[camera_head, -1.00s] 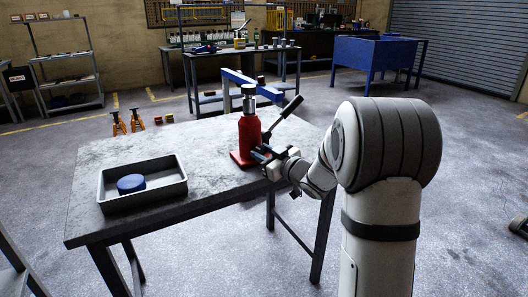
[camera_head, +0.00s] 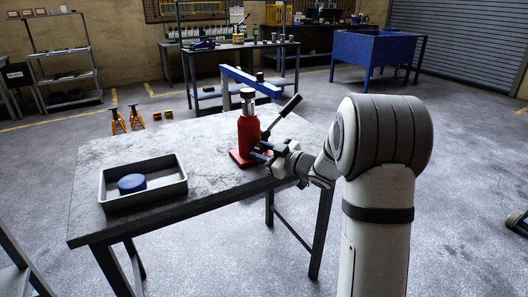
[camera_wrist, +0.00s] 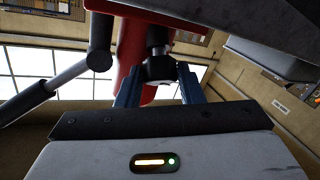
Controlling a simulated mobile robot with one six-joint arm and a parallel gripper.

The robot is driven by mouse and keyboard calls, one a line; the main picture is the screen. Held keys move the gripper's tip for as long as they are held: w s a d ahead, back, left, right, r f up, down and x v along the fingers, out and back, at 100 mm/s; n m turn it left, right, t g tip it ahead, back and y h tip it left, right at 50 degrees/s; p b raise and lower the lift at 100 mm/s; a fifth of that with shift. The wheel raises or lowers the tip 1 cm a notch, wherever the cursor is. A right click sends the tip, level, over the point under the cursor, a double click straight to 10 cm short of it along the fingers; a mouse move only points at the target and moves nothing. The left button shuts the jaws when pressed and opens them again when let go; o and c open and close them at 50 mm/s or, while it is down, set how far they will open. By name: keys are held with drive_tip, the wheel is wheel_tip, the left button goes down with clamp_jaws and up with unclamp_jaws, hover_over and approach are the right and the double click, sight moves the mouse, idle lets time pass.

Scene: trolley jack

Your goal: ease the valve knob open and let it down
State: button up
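The red bottle jack (camera_head: 248,135) stands upright on the grey workbench (camera_head: 205,150), its silver ram and dark saddle showing at the top. Its black-gripped handle (camera_head: 284,112) slants up to the right; it also shows at the left of the wrist view (camera_wrist: 55,85). My gripper (camera_head: 262,152) is at the foot of the jack, on its right side. In the wrist view, which appears upside down, the dark valve knob (camera_wrist: 161,69) sits between the two blue fingers of my gripper (camera_wrist: 160,82), which look closed on its sides. The contact faces are hidden.
A grey tray (camera_head: 155,200) with a round blue thing (camera_head: 132,184) lies on the left of the workbench. A blue beam (camera_head: 250,81) shows behind the jack. Orange stands (camera_head: 118,120) are on the floor behind. The bench's middle is clear.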

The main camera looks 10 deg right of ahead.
drive_tip(key=o, duration=0.4)
drive_tip(key=shift+c, duration=0.2)
drive_tip(key=p+v, duration=0.1)
drive_tip(key=v, duration=0.7)
drive_tip(key=s+d+r+m+g+h+p, duration=0.1)
drive_tip(key=s+r+m+h+p, duration=0.25)
drive_tip(key=r+h+p, duration=0.25)
drive_tip(key=s+d+r+m+h+p, duration=0.2)
drive_tip(key=r+m+h+p, duration=0.3)
drive_tip(key=r+h+p, duration=0.15)
drive_tip(key=s+a+r+m+g+y+p, duration=0.1)
drive_tip(key=s+a+g+p, duration=0.3)
drive_tip(key=s, duration=0.8)
drive_tip(key=s+a+r+m+g+y+p, duration=0.1)
drive_tip(key=s+a+g+p, duration=0.3)
drive_tip(key=s, duration=0.9)
drive_tip(key=shift+s+a+r+m+g, duration=0.25)
drive_tip(key=shift+r+m+g, duration=0.4)
drive_tip(key=shift+g, duration=0.35)
